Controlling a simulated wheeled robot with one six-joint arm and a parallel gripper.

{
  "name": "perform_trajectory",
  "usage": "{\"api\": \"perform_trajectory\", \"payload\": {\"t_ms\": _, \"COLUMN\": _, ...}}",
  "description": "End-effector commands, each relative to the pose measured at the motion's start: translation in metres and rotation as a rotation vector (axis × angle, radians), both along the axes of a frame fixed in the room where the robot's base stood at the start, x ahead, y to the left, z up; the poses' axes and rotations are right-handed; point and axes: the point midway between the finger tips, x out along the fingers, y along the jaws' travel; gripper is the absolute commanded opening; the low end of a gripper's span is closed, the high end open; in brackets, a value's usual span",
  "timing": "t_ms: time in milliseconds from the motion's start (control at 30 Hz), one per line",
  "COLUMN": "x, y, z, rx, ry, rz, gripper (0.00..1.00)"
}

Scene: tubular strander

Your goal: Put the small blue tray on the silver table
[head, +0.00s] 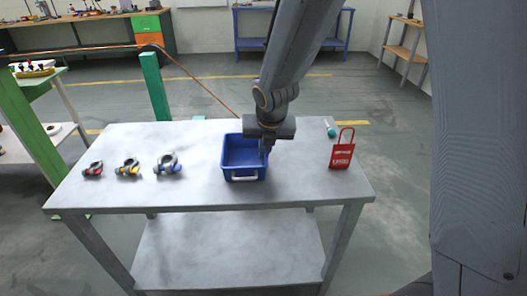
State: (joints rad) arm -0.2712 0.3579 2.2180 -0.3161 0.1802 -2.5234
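The small blue tray (232,160) is at the middle of the silver table (300,185), with its pale front handle facing me. It looks level and empty. From this view I cannot tell whether it rests on the tabletop or is slightly above it. My gripper (266,147) points down at the tray's right rim. Its fingers are small and partly hidden by the wrist, so I cannot tell whether they are open or shut on the rim.
Three shackles, red (93,169), yellow (128,168) and blue (168,165), lie left of the tray. A red lockout tag or hasp (342,154) and a small teal object (331,131) are at the right. The front strip of the tabletop is clear.

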Motion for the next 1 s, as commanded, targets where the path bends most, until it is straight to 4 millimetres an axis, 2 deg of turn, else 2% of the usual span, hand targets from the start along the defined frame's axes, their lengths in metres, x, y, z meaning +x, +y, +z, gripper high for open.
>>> {"api": "perform_trajectory", "payload": {"t_ms": 267, "x": 0.000, "y": 0.000, "z": -0.002, "rx": 0.000, "ry": -0.001, "rz": -0.001, "gripper": 0.00}}
{"api": "perform_trajectory", "payload": {"t_ms": 400, "x": 0.000, "y": 0.000, "z": -0.001, "rx": 0.000, "ry": 0.000, "rz": -0.001, "gripper": 0.21}}
{"api": "perform_trajectory", "payload": {"t_ms": 733, "x": 0.000, "y": 0.000, "z": 0.001, "rx": 0.000, "ry": -0.001, "rz": -0.001, "gripper": 0.21}}
{"api": "perform_trajectory", "payload": {"t_ms": 867, "x": -0.004, "y": -0.001, "z": 0.013, "rx": 0.001, "ry": -0.002, "rz": -0.002, "gripper": 0.21}}
{"api": "perform_trajectory", "payload": {"t_ms": 1000, "x": -0.013, "y": -0.002, "z": 0.037, "rx": 0.002, "ry": -0.005, "rz": -0.002, "gripper": 0.21}}
